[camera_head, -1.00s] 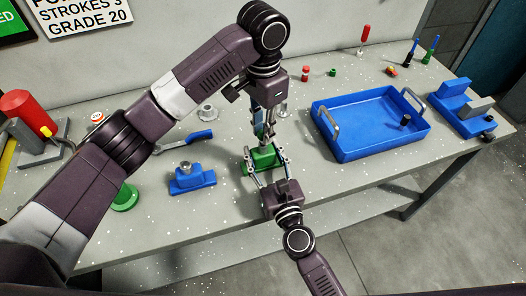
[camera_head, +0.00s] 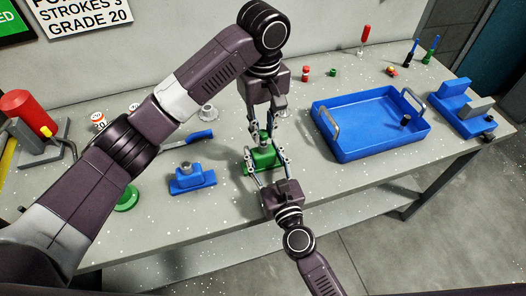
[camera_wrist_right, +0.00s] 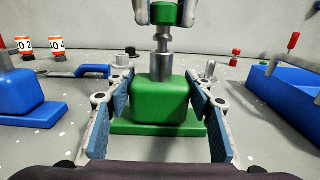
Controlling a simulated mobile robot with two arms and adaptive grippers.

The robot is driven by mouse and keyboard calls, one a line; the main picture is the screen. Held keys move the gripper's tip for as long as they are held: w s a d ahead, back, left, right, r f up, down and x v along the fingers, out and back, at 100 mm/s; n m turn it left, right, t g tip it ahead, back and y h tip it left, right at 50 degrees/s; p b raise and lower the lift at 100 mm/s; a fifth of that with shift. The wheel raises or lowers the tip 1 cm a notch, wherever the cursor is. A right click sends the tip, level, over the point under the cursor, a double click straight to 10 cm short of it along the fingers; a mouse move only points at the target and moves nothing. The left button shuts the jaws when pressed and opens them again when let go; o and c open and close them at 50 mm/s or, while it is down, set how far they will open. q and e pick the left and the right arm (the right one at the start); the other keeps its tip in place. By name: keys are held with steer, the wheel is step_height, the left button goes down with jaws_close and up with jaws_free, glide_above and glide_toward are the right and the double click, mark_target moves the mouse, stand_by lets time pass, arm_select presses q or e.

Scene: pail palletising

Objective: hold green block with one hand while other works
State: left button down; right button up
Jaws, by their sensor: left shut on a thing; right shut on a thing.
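The green block (camera_wrist_right: 160,101) sits upright on its green base plate on the table, near the table's middle in the head view (camera_head: 262,157). My right gripper (camera_head: 266,168) reaches in from the front and is shut on the block, one blue-padded finger on each side, as the right wrist view shows (camera_wrist_right: 158,110). A grey metal fitting (camera_wrist_right: 162,47) stands upright on top of the block. My left gripper (camera_head: 264,138) comes down from above and is shut on the fitting's upper part; its fingertips partly hide that part.
A blue tray (camera_head: 367,153) with grey handles stands to the right. A blue block (camera_head: 191,180) sits to the left, with a blue-handled tool (camera_head: 187,140) behind it. Another blue fixture (camera_head: 452,100) is at the far right. Red and green small parts stand at the back.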

arm_select(q)
steer(key=n, duration=0.4)
steer(key=shift+w+r, duration=0.1)
steer(key=shift+r, duration=0.1)
steer(key=shift+r, duration=0.1)
steer(key=shift+r, duration=1.35)
steer(key=shift+r, duration=0.1)
steer(key=shift+r, duration=1.95)
arm_select(e)
steer(key=o, duration=1.6)
